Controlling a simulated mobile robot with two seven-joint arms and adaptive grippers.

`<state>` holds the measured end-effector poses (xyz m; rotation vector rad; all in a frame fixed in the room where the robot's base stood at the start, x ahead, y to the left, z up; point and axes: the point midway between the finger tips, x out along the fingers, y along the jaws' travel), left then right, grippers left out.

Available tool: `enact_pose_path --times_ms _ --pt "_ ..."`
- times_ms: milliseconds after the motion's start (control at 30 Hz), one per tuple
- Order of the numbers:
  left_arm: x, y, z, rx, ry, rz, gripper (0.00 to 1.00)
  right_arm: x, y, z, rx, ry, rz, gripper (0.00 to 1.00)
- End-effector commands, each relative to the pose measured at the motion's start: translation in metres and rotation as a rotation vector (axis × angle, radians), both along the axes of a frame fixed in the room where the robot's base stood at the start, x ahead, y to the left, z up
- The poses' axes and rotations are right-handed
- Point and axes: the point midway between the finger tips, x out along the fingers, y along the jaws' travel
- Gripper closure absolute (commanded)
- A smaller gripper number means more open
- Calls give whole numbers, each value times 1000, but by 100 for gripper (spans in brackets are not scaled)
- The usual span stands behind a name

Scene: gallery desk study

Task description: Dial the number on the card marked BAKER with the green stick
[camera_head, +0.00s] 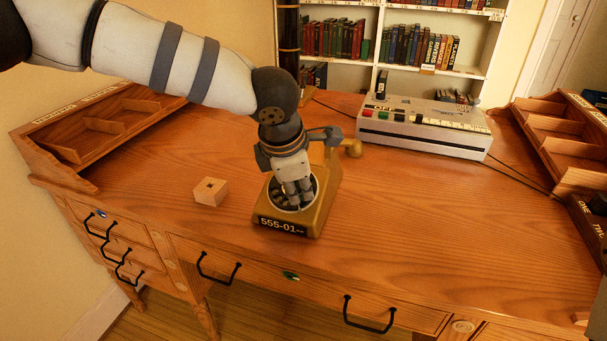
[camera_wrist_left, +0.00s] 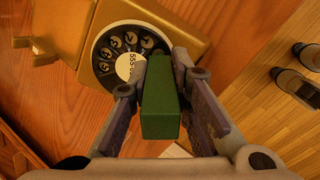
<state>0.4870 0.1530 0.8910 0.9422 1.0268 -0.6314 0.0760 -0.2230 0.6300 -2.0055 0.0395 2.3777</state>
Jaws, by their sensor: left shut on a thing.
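A yellow-brown rotary telephone (camera_head: 318,213) stands on the wooden desk, with a label reading "555-01--" on its front. Its dial (camera_wrist_left: 105,55) shows in the left wrist view, with a white centre reading "555-". My left gripper (camera_head: 299,200) is over the dial, pointing down. In the left wrist view it is shut on the green stick (camera_wrist_left: 160,105), whose far end is at the dial's edge. I cannot tell whether the stick sits in a hole. The stick is hidden in the head view. No card marked BAKER can be made out.
A small wooden block (camera_head: 211,191) with a hole in its top stands left of the telephone. A grey machine (camera_head: 424,126) with coloured buttons is at the back right. Wooden compartment racks (camera_head: 105,123) stand at both desk sides. The desk's right middle is clear.

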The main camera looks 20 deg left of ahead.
Motion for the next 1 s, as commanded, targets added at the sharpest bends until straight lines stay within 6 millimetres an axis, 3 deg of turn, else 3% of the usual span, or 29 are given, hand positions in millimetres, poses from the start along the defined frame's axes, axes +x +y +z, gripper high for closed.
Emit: enact_pose_path --times_ms 1000 --pt "-4 5 1 1 0 1 100 5 0 5 0 -20 0 55"
